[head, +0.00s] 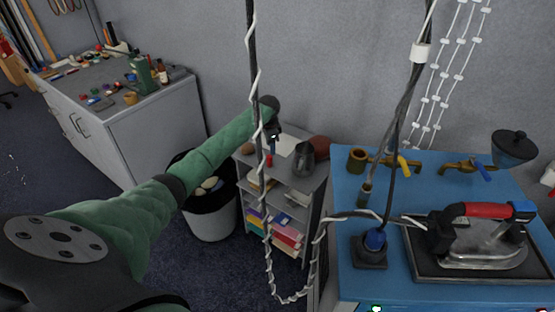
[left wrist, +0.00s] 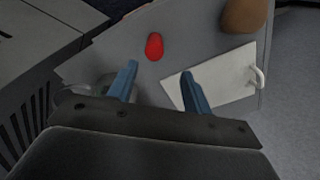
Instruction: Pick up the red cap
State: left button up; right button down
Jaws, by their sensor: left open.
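The red cap (left wrist: 154,46) lies on the grey top of a small shelf unit (left wrist: 205,55). In the left wrist view it is a small smooth red oval just beyond the fingertips, nearer the left finger. In the head view a small red patch (head: 269,160), which looks like the cap, shows just below my left gripper (head: 272,138). My left gripper, also in the left wrist view (left wrist: 160,68), is open with two blue fingers apart and nothing between them. It is above the shelf top, apart from the cap. My right gripper is not in view.
A white flat piece (left wrist: 222,82) and a brown rounded object (left wrist: 243,15) lie near the cap. A grey jug (head: 304,158) stands on the shelf top. A cable (head: 258,120) hangs in front. A bin (head: 208,210) and blue table (head: 345,275) flank the shelf.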

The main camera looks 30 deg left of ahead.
aim_at(269, 156)
pick_arm(q)
jog(key=shift+s+d+r+m, duration=0.25)
jog(key=shift+s+r+m, duration=0.1)
jog(key=shift+s+m, duration=0.2)
jog(key=shift+a+f+p, duration=0.15)
jog(key=shift+f+p, duration=0.35)
jog(key=shift+f, duration=1.15)
notch_tip(269, 156, down, 3)
jog(key=shift+s+f+p, duration=0.1)
jog(key=shift+f+p, duration=0.05)
jog(key=shift+p, duration=1.1)
jog(key=shift+f, duration=0.75)
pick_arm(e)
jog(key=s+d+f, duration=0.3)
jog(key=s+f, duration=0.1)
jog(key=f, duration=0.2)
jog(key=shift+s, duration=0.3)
pick_arm(q)
jog(key=c, duration=1.1)
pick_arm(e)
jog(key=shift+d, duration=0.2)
